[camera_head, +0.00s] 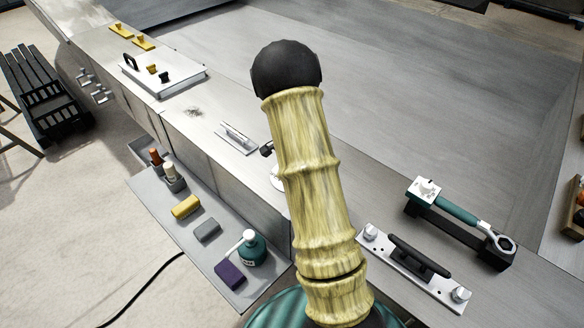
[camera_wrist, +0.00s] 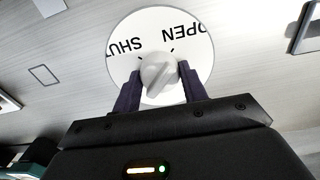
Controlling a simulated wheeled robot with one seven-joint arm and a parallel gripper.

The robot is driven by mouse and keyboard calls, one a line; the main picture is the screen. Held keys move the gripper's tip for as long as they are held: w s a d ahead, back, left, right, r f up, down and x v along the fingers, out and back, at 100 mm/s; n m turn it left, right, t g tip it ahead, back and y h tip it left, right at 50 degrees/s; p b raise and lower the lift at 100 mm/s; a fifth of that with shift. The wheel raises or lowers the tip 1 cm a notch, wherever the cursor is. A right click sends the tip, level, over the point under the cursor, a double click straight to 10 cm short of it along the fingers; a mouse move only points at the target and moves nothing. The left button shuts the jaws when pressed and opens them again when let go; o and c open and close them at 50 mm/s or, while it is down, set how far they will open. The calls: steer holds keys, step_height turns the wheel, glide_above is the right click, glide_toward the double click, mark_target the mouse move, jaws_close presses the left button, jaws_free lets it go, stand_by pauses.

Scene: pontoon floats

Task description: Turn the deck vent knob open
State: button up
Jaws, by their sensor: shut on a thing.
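The deck vent knob (camera_wrist: 161,73) is a small light-grey knob at the centre of a white round dial (camera_wrist: 196,62), seen in the wrist view. The dial bears the words SHUT and OPEN, upside down, and short dark tick marks. My gripper (camera_wrist: 158,78) has its two dark fingers on either side of the knob, shut on it. A ridge on the knob runs diagonally; which mark it points to I cannot tell. In the head view my arm hides the knob, and only a sliver of the white dial (camera_head: 275,178) shows beside it.
A tray (camera_head: 150,190) at the deck's side holds a teal bottle (camera_head: 250,250), coloured blocks and small cylinders. Right of my arm are a cleat on a plate (camera_head: 433,284) and a teal wrench (camera_head: 456,211) on a black holder. A white hatch (camera_head: 180,75) lies far left.

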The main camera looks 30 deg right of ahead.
steer(key=o, duration=1)
steer(key=shift+c, duration=0.2)
steer(key=shift+r, duration=0.1)
step_height(320, 180, up, 17)
steer(key=b, duration=0.3)
steer(key=shift+r+b, duration=0.15)
steer(key=shift+b, duration=0.2)
steer(key=s+a+f+n+t, duration=0.1)
steer(key=s+a+f+n, duration=0.3)
steer(key=s+a+n, duration=0.3)
steer(key=s+a+f+n+t, duration=0.1)
steer(key=s+a+f+n, duration=0.4)
steer(key=s, duration=0.6)
steer(key=a+n, duration=0.2)
steer(key=a, duration=0.1)
steer(key=shift+s+a+f+t, duration=0.15)
steer(key=shift+s+a+t, duration=0.15)
steer(key=shift+s, duration=0.1)
